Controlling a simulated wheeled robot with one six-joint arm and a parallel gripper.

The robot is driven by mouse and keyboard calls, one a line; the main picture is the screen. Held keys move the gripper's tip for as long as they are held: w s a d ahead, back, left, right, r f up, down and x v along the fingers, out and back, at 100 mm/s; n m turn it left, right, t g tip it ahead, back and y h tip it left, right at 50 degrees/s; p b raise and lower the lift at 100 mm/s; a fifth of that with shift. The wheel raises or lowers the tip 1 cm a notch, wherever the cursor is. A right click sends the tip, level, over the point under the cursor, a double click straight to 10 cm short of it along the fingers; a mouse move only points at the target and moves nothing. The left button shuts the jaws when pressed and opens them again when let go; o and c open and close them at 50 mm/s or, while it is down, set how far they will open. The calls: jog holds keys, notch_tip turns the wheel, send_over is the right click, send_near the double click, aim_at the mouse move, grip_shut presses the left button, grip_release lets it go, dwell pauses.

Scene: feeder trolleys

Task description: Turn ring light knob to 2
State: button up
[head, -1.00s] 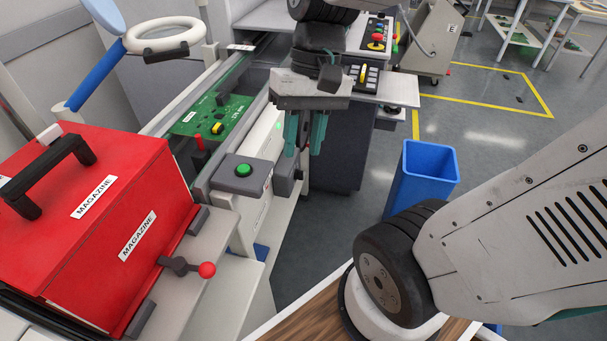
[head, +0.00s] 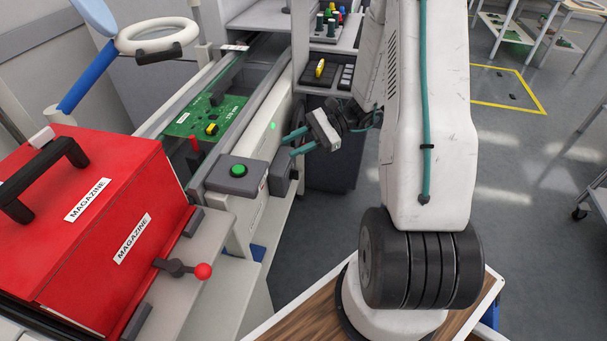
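The white ring light (head: 158,37) hangs on a blue arm at the upper left. A knob with a yellow pointer (head: 320,68) stands on a dark panel beside a keypad, behind my gripper. Its scale is too small to read, and I cannot tell if it is the ring light's knob. A dark grey block (head: 280,172) with a round part sits on the machine's side, below my gripper. My gripper (head: 289,146) is open and empty. Its teal fingers point left, near the machine's side and apart from the yellow-pointer knob.
A red magazine (head: 100,215) with a red-ball lever (head: 203,271) stands at the left. A green circuit board (head: 205,115) lies between rails. A green button box (head: 237,175) is at the rail's end. Several coloured knobs (head: 330,22) stand farther back. Open floor lies to the right.

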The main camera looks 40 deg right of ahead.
jog(key=d+f+m+t, duration=0.6)
jog(key=f, duration=0.4)
jog(key=m+t+h, duration=0.4)
jog(key=m, duration=0.1)
send_near(295, 175)
jog(key=x, duration=0.7)
jog(key=shift+w, duration=0.35)
jog(key=shift+d+r, duration=0.1)
jog(key=shift+r, duration=0.05)
grip_shut()
